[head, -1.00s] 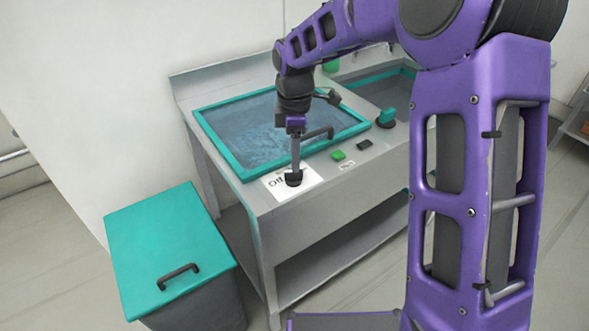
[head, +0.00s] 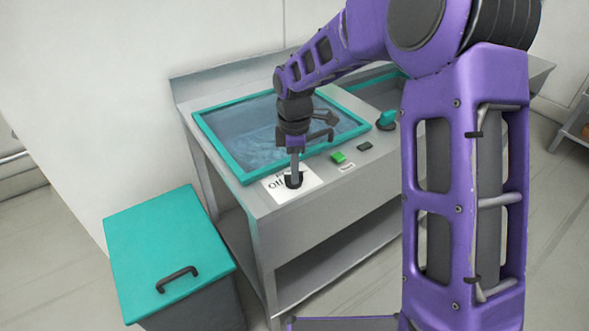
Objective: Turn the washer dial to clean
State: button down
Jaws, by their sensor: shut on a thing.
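The washer dial (head: 293,183) is a small black knob on a white label plate (head: 310,185) at the front left of the steel washer counter. My gripper (head: 294,176) points down from above and is shut on the dial. Part of the label's dark lettering shows to the left of the dial, and it seems to read "Off". The rest of the label is hidden or too small to read. Which way the dial points cannot be told.
The washer basin (head: 238,172) has a teal rim and holds water behind the dial. A green button (head: 338,157), a black switch (head: 364,146) and a teal tap-like knob (head: 386,121) sit to the right. A teal-lidded bin (head: 165,245) stands at the left.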

dwell(0.4)
jog(key=m, duration=0.3)
jog(key=shift+m, duration=0.3)
jog(key=m, duration=0.3)
jog(key=shift+m+p, duration=0.3)
jog(key=shift+p, duration=0.05)
jog(key=m, duration=0.3)
jog(key=shift+s+m, duration=0.1)
jog(key=shift+m, duration=0.3)
jog(key=m, duration=0.4)
jog(key=shift+a, duration=0.1)
jog(key=m, duration=0.5)
jog(key=shift+p, duration=0.4)
jog(key=shift+a+m+p, duration=0.1)
jog(key=shift+m+p, duration=0.2)
jog(key=shift+m, duration=1.6)
